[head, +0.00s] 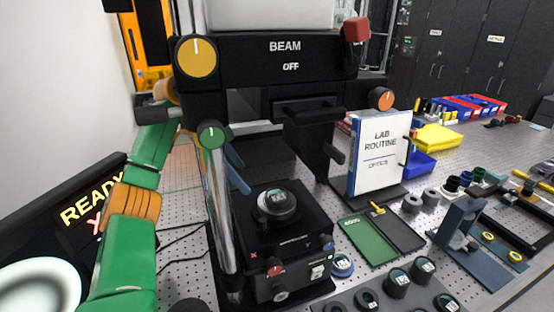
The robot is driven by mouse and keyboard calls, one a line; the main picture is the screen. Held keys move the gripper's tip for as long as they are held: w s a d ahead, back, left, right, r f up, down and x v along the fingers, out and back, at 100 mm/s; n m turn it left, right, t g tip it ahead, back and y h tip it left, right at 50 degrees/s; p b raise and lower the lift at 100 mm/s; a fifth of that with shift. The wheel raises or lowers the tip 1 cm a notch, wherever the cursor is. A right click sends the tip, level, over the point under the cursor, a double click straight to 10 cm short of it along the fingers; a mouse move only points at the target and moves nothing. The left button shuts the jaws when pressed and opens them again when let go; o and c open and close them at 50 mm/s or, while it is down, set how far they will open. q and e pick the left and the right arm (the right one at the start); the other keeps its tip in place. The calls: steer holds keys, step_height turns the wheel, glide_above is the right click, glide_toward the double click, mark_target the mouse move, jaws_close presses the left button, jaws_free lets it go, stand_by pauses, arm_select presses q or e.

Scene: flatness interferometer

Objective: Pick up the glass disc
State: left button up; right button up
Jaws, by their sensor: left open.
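A dark round piece with a pale, marked top (278,203) sits on the black stage (303,238) under the instrument head. A smaller blue-rimmed round piece (342,266) lies on the bench just right of the stage. I cannot tell for certain which round piece is the glass disc. My left arm rises green and orange at the left and passes behind the instrument's post. My right gripper is not in view.
The instrument head (285,62), marked BEAM OFF, overhangs the stage, and a shiny post (221,225) stands at its left. Right are a LAB ROUTINE binder (380,155), a green tray (366,240), a blue-grey bracket (459,225) and several dark cylinders. Perforated bench shows between them.

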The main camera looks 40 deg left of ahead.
mark_target(276, 194)
arm_select(q)
steer(key=shift+m+h, duration=0.4)
steer(key=shift+h, duration=0.1)
steer(key=d, duration=0.2)
steer(key=w+d, duration=0.1)
steer(key=d, duration=0.1)
steer(key=w+d+f, duration=0.1)
steer(key=d, duration=0.2)
steer(key=shift+w, duration=0.15)
steer(key=shift+a+x, duration=0.25)
steer(key=shift+x, duration=0.85)
steer(key=shift+w+a+f, duration=0.1)
steer(key=shift+w+f, duration=0.05)
steer(key=shift+f, duration=0.15)
steer(key=shift+a, duration=0.1)
steer(key=shift+c, duration=0.9)
steer(key=shift+d+r, duration=0.1)
steer(key=shift+d, duration=0.15)
steer(key=c, duration=1.1)
steer(key=shift+c, duration=0.7)
steer(key=shift+a, duration=0.15)
